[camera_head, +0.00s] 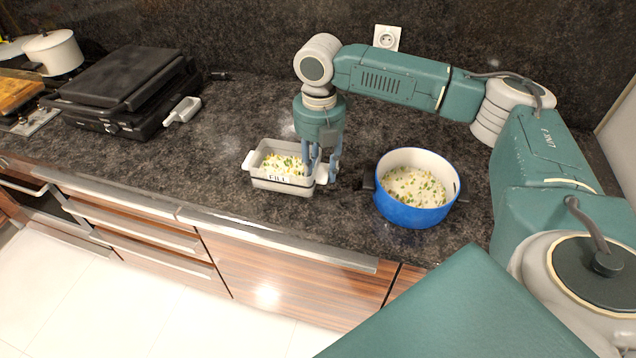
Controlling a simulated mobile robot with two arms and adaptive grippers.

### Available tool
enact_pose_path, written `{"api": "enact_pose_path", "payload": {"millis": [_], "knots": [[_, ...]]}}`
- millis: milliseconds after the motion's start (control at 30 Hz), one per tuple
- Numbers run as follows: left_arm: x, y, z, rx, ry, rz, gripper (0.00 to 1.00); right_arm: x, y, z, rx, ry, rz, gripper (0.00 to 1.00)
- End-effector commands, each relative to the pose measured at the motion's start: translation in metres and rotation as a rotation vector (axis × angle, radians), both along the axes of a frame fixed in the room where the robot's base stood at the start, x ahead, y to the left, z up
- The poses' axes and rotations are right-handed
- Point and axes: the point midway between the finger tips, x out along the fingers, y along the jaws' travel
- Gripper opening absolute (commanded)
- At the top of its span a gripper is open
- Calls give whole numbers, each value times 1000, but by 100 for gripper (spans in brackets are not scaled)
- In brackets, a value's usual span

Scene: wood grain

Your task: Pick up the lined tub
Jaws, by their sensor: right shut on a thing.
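A light grey rectangular tub (262,182) with side handles and a dark line around it stands on the dark counter in the head view. It holds white food with green and yellow bits, and a small label shows on its front. My right gripper (322,174) points down at the tub's right end. It is shut on the tub's right rim or handle; the fingers hide part of that end. The tub looks level, and I cannot tell whether it is clear of the counter. My left gripper is not in view.
A blue pot (412,215) with similar food stands close to the right of the tub. A black grill (124,92) is at the back left, with a white pot (54,52) beyond it. The counter's front edge is near the tub.

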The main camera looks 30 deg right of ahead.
Motion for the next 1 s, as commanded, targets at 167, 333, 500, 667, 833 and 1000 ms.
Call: {"api": "enact_pose_path", "payload": {"millis": [167, 333, 500, 667, 833, 1000], "knots": [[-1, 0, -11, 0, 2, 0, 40, 2, 1, 53, 3, -8, 2, 0], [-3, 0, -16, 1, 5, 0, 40, 1, 1, 99, 3, -6, 2, 0], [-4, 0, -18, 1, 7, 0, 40, 1, 1, 130, 1, -4, 1, 0], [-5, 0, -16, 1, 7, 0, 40, 1, 0, 146, 1, -1, 1, 0], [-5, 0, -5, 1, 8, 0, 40, 0, 0, 158, 1, -1, 1, 0], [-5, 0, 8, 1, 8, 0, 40, 0, 0, 165, 1, 0, 0, 0]]}}
